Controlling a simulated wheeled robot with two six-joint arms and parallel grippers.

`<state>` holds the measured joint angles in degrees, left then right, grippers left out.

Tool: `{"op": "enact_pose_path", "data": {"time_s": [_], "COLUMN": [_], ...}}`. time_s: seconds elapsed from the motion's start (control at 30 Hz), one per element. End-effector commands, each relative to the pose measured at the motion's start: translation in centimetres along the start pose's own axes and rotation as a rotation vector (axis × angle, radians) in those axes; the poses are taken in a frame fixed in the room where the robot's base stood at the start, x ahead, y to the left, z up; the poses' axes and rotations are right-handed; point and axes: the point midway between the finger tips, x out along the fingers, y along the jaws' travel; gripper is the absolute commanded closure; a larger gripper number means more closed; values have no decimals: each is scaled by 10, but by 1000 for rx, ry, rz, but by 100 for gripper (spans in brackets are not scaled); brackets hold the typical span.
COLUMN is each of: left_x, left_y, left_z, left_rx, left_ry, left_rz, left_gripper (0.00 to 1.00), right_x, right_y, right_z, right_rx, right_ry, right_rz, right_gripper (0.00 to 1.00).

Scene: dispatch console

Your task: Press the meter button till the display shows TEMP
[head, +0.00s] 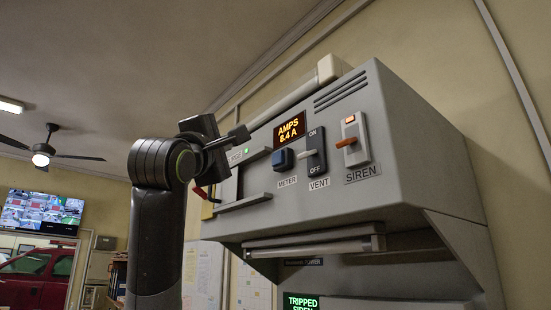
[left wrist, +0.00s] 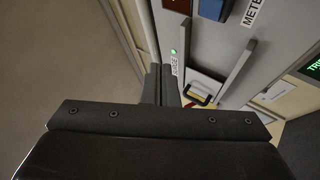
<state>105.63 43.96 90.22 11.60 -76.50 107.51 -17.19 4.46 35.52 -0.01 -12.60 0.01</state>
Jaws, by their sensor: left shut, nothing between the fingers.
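The meter display (head: 289,130) on the grey console reads AMPS with a value that looks like 6.4 A. The blue meter button (head: 283,159) sits just below it, above the METER label (head: 287,182). In the left wrist view the blue button (left wrist: 211,9) is at the top edge, and the METER label (left wrist: 253,12) is to its right. My left gripper (head: 240,134) is shut and empty, up and left of the button and apart from it. Its closed fingers (left wrist: 160,72) also show in the left wrist view. My right gripper is in neither view.
Right of the button are the VENT switch (head: 315,150) and the SIREN switch (head: 353,140). Left of it is a slotted recess with two grey rails (head: 244,202) and a green light (head: 247,151). A grey bar (head: 310,248) runs below. A lower green screen (head: 301,302) reads TRIPPED SIREN.

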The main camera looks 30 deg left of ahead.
Motion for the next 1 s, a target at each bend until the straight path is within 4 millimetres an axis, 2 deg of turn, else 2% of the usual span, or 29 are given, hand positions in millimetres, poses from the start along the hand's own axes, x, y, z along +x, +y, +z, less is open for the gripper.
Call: {"op": "enact_pose_path", "data": {"time_s": [0.43,0.87,1.0], "left_x": [5,46,54], "left_y": [-2,-29,-39], "left_z": [3,33,40], "left_rx": [1,1,0], "left_ry": [0,-2,-1], "left_rz": [-1,-3,-2], "left_gripper": [100,100,100], "right_x": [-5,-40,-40], "right_y": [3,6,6], "right_z": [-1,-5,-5], "right_rx": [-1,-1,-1], "right_ry": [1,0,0], "right_rz": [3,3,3], "right_gripper": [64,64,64]}}
